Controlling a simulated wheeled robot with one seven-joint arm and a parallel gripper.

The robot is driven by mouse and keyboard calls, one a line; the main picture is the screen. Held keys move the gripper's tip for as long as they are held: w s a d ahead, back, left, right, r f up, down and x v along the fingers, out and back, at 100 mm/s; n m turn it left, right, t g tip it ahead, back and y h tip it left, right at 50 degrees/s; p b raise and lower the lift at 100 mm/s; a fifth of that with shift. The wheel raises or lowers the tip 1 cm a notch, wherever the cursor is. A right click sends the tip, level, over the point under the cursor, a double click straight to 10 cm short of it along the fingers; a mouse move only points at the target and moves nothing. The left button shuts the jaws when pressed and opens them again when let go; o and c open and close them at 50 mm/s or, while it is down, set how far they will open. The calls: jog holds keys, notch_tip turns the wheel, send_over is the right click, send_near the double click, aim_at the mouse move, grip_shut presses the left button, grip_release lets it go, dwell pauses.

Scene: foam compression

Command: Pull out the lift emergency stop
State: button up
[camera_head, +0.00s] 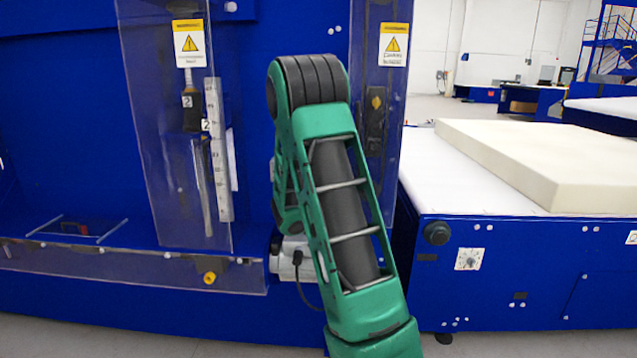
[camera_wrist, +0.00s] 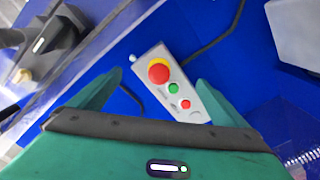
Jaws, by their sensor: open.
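In the wrist view a light grey control box (camera_wrist: 198,102) is mounted on a blue surface. It carries a large red mushroom button on a yellow ring, the emergency stop (camera_wrist: 159,72), at its upper left end. A green button (camera_wrist: 174,88) and a smaller red button (camera_wrist: 186,104) sit below it. My gripper (camera_wrist: 160,77) is open, its two green fingers on either side of the box in the picture, with nothing between them held. I cannot tell how far the fingertips are from the button. In the head view my green arm hides the gripper and the control box.
A blue machine (camera_head: 70,120) with clear guards stands at left. A blue table (camera_head: 520,270) bearing a foam block (camera_head: 540,160) stands at right, with a black knob (camera_head: 437,233). Dark cables (camera_wrist: 215,42) run near the box, and a grey block (camera_wrist: 297,32) is at upper right.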

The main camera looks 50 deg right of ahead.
jog(key=shift+v, duration=1.95)
jog(key=shift+s, duration=0.1)
jog(key=s+a+f+g+y, duration=0.15)
jog(key=s+a+y, duration=0.35)
jog(key=a, duration=0.8)
jog(key=s+a+f+g+y, duration=0.1)
jog(key=s+a+g+y, duration=0.4)
jog(key=a, duration=0.8)
jog(key=s+a+f+y, duration=0.1)
jog(key=s+a+y, duration=0.4)
jog(key=a, duration=0.7)
jog(key=s+d+m+g, duration=0.1)
jog(key=s+d, duration=0.2)
jog(key=s, duration=0.3)
jog(key=s+d+f+m+g, duration=0.1)
jog(key=s+d+m+g, duration=0.1)
jog(key=s, duration=0.5)
jog(key=s+d+f+m+g+h, duration=0.1)
jog(key=s+d+m+g, duration=0.1)
jog(key=s+d, duration=0.3)
jog(key=shift+s+f, duration=0.2)
jog(key=shift+s, duration=0.45)
